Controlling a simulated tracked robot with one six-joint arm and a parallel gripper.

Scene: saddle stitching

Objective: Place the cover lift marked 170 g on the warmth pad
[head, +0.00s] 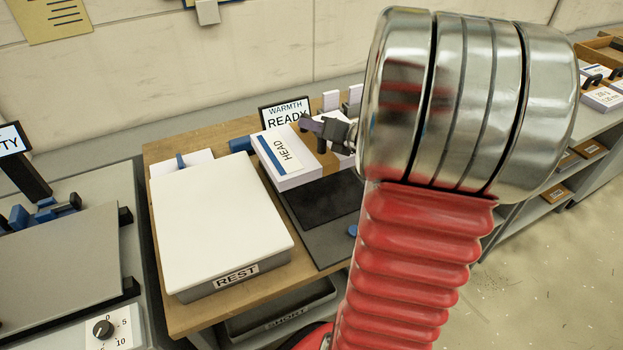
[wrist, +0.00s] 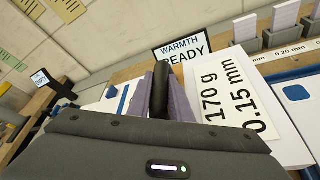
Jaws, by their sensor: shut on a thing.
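The cover lift marked 170 g (head: 285,165) is a white stack with a blue stripe and a HEAD label. The wrist view shows its 170 g, 0.15 mm label (wrist: 235,100). My gripper (head: 318,130) is shut on its black handle (wrist: 160,88). The lift is at the back of the black warmth pad (head: 322,203), partly over it in the head view; I cannot tell whether they touch. The WARMTH sign (head: 285,114) reads READY and stands behind the lift. My arm hides the pad's right side.
A white-topped block labelled REST (head: 215,220) stands left of the pad on the wooden bench (head: 185,318). A SHORT bin (head: 280,315) sits below. A grey machine with a dial (head: 103,328) is at far left. Shelves with more stacks (head: 603,98) are at right.

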